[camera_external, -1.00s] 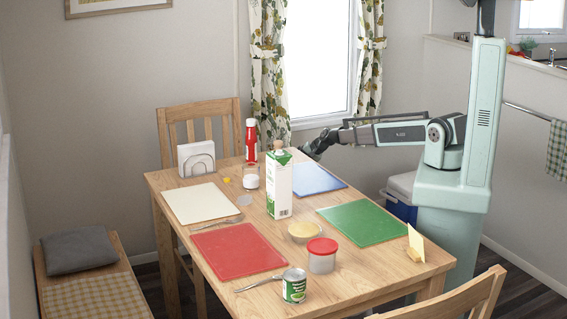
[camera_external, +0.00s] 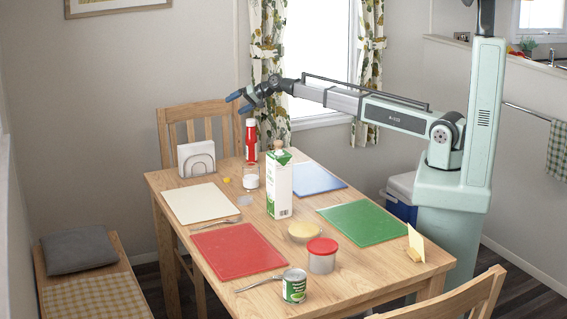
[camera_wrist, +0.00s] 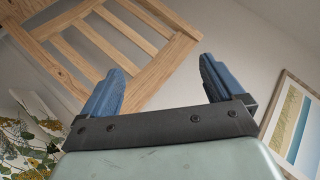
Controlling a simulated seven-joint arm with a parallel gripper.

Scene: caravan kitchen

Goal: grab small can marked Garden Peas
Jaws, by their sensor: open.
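The small can of Garden Peas (camera_external: 294,286) stands upright at the near edge of the table, with a green label and a metal top. Its label print is too small to read fully. My gripper (camera_external: 238,102) is open and empty, high above the far end of the table, well away from the can. In the wrist view my gripper (camera_wrist: 160,85) shows two blue fingers spread apart with nothing between them. The can is not in the wrist view.
A tall carton (camera_external: 279,186) stands mid-table. A red-lidded tub (camera_external: 322,256) is just right of the can, a fork (camera_external: 262,282) lies to its left, and a red mat (camera_external: 238,251) lies behind. A ketchup bottle (camera_external: 251,142) and napkin holder (camera_external: 197,160) stand at the far end.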

